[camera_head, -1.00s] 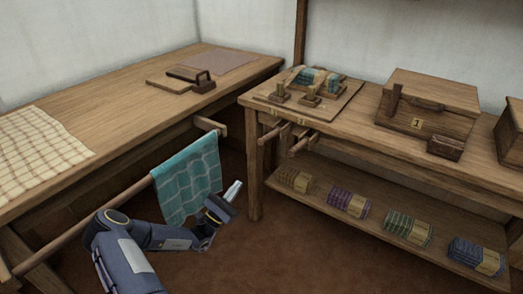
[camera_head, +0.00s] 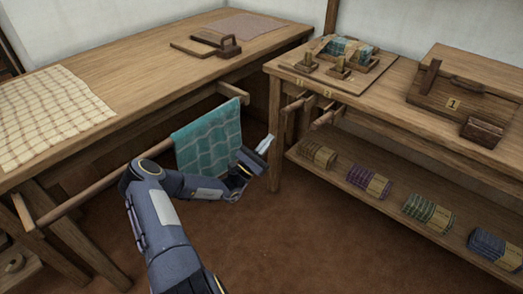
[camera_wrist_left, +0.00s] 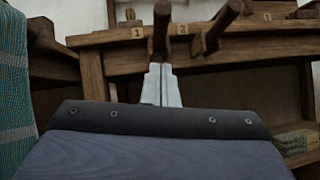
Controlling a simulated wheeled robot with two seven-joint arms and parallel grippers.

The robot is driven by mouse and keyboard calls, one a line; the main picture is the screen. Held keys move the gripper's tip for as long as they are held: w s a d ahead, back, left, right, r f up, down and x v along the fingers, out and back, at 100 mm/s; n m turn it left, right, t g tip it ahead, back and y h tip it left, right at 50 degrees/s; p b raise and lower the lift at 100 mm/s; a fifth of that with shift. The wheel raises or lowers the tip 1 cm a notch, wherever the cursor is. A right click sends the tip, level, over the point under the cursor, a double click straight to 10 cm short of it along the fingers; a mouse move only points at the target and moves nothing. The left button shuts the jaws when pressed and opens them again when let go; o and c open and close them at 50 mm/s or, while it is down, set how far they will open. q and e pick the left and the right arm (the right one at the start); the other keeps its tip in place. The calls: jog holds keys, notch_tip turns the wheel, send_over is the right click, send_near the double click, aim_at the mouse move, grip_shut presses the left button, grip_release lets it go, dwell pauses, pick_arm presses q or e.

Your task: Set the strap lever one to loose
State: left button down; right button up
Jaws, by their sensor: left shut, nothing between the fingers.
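Two wooden levers stick out from the front edge of the right bench, beside small number tags. Strap lever one (camera_head: 290,107), by tag 1, is the left one; the second lever (camera_head: 323,119) is to its right. In the left wrist view, lever one (camera_wrist_left: 161,25) points toward the camera, just above my fingertips. The second lever (camera_wrist_left: 216,26) is to its right. My left gripper (camera_head: 265,144) is shut and empty, below and left of lever one; it also shows in the wrist view (camera_wrist_left: 162,71). Whether it touches the lever, I cannot tell. My right gripper is out of view.
A teal cloth (camera_head: 208,138) hangs on a rod (camera_head: 85,196) close to my left arm. The right bench's leg (camera_head: 275,145) stands near the fingertips. Folded cloth bundles lie on the lower shelf (camera_head: 400,232).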

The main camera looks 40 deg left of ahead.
aim_at(294, 107)
pick_arm(q)
jog(key=w+d+r+b, duration=0.1)
jog(key=w+r, duration=0.3)
jog(key=r, duration=0.2)
jog(key=shift+d+r, duration=0.2)
jog(key=shift+d, duration=0.1)
